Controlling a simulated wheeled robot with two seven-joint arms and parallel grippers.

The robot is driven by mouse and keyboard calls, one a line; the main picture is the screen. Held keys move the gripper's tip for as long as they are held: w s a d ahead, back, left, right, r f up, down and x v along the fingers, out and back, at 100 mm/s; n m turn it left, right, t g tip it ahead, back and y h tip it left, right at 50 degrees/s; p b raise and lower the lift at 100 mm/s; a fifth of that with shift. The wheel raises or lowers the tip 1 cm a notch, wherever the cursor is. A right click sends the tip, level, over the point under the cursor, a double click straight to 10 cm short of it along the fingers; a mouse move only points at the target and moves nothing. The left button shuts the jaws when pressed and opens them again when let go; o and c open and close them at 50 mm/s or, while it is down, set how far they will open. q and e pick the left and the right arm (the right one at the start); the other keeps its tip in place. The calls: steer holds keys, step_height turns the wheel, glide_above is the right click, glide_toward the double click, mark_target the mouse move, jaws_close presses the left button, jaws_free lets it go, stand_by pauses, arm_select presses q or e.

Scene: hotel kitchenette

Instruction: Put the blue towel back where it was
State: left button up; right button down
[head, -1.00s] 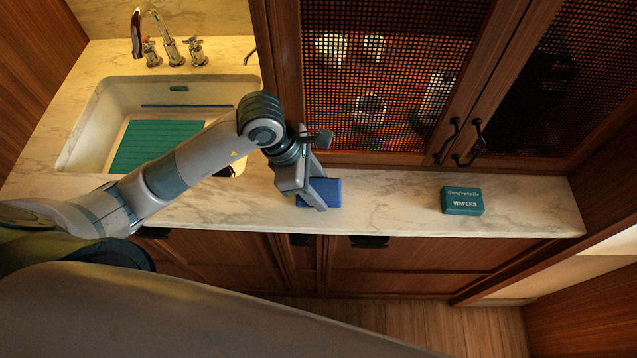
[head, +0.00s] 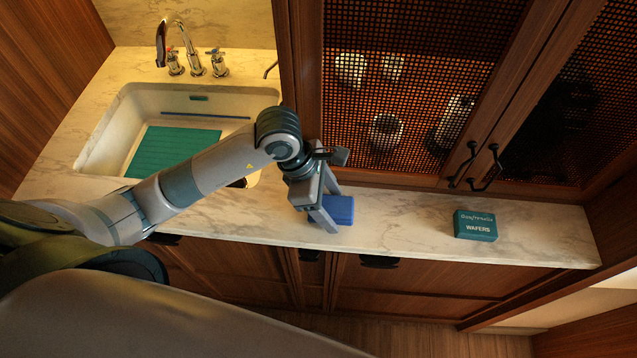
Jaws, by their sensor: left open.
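The blue towel (head: 343,209) is a small folded block on the marble counter, below the mesh-door cabinet. My left gripper (head: 329,213) is open right at the towel. One finger crosses in front of its left part, and the finger and wrist hide that side. I cannot tell whether the fingers touch it. My right gripper is not in view.
A teal wafers box (head: 475,225) stands on the counter to the right, with bare marble (head: 405,222) between. The sink (head: 105,135) with a green mat (head: 172,150) and a faucet (head: 190,52) is at left. The cabinet (head: 400,183) rises behind the towel.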

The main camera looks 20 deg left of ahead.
arm_select(q)
steer(key=b+v, duration=0.4)
steer(key=v, duration=0.8)
stand_by(0.5)
